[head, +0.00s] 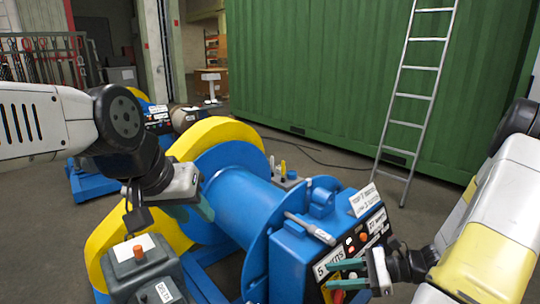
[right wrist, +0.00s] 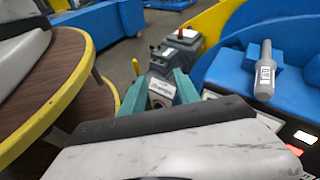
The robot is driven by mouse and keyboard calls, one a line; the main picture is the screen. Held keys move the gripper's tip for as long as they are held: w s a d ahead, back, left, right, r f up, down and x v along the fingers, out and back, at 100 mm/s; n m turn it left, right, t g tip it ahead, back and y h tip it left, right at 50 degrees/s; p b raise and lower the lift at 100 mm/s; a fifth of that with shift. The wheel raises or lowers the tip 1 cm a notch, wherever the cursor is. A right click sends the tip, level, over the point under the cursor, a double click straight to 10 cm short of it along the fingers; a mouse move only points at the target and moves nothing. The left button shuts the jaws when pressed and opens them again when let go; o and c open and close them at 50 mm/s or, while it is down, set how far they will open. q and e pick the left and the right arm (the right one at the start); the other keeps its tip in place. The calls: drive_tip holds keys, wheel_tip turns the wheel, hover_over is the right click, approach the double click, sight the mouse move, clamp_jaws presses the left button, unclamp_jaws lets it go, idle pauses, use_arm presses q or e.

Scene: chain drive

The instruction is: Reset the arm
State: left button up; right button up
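My left gripper (head: 190,208) hangs over the yellow guard beside the blue drum (head: 245,205). Its green fingers look apart, with nothing seen between them. My right gripper (head: 355,275) is low at the front right, close to the control panel (head: 362,240) of the blue machine. In the right wrist view its green fingers (right wrist: 158,95) are spread, and a grey box (right wrist: 180,50) shows beyond the gap between them. I cannot tell from the head view whether the right fingers touch the panel.
A yellow curved guard (head: 215,135) wraps the drum's left side. A grey lever (head: 310,228) lies on the machine's top. A grey box with an orange knob (head: 140,262) stands front left. A ladder (head: 420,95) leans on a green container (head: 310,70). Brown round surfaces (right wrist: 55,80) are close by.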

drive_tip(key=s+a+r+n+t+h, duration=0.1)
drive_tip(key=s+r+n+h, duration=0.1)
drive_tip(key=r+n, duration=0.4)
drive_tip(key=s+a+r+n+t+h, duration=0.1)
drive_tip(key=s+r+n+h, duration=0.2)
drive_tip(key=r, duration=0.8)
drive_tip(key=s+a+r+n+h, duration=0.1)
drive_tip(key=s+r+n+h, duration=0.2)
drive_tip(key=r+n+h, duration=0.3)
wheel_tip(320, 180, up, 3)
drive_tip(key=n, duration=0.4)
drive_tip(key=shift+s+a+f+t, duration=0.15)
drive_tip(key=shift+s+a+t, duration=0.1)
drive_tip(key=shift+t, duration=0.15)
